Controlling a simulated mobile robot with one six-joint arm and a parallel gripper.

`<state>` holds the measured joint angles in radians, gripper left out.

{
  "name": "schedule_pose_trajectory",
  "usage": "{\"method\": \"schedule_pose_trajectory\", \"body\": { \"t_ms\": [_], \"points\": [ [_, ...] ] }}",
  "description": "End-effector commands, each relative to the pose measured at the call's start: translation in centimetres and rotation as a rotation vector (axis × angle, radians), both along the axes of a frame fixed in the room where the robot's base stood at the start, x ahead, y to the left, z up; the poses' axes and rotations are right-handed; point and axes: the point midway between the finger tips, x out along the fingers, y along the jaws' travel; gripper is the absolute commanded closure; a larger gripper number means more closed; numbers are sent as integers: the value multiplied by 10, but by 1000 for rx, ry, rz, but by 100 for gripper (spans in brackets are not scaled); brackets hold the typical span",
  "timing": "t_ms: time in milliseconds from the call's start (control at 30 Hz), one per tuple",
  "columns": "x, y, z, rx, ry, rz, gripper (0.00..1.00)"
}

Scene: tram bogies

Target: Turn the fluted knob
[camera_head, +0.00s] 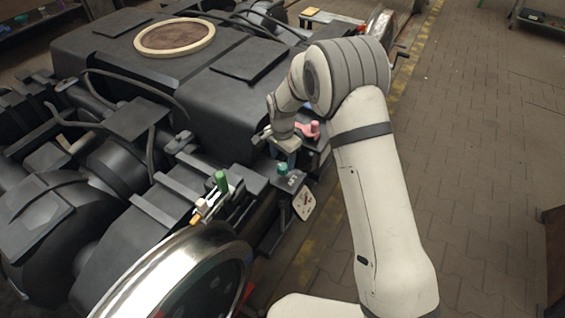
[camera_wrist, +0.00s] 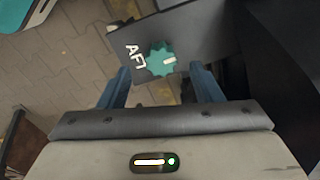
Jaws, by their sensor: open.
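The fluted knob (camera_wrist: 160,59) is teal with a scalloped rim and a pale pointer mark. It sits on a dark plate (camera_wrist: 195,35) lettered "AF1" or similar. In the head view the knob (camera_head: 283,169) stands on a dark box at the side of the bogie. My gripper (camera_wrist: 160,76) is open, with its two blue fingers to the left and right below the knob in the wrist view. The knob lies just beyond the fingertips, between their lines. In the head view my gripper (camera_head: 284,158) is just behind the knob, partly hidden by my wrist.
A red-pink handle (camera_head: 309,129) is close behind my gripper. A green cylinder (camera_head: 221,181) stands nearer on the bogie, and a white tag (camera_head: 304,203) hangs below the knob's box. The large wheel (camera_head: 185,280) is at the front. The paved floor (camera_head: 480,150) at right is clear.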

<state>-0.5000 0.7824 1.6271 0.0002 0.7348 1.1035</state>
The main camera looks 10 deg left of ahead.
Motion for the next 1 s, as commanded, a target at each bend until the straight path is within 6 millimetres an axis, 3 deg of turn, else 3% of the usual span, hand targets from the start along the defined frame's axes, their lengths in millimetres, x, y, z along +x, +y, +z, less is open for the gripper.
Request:
{"method": "schedule_pose_trajectory", "body": {
  "t_ms": [100,267,833,933,1000],
  "points": [
    [0,0,22,0,-1,0,41],
    [-1,0,37,0,0,0,41],
    [-1,-1,42,0,0,1,41],
    [-1,-9,60,4,-7,12,41],
    [-3,-22,86,8,-16,32,41]
  ]
}}
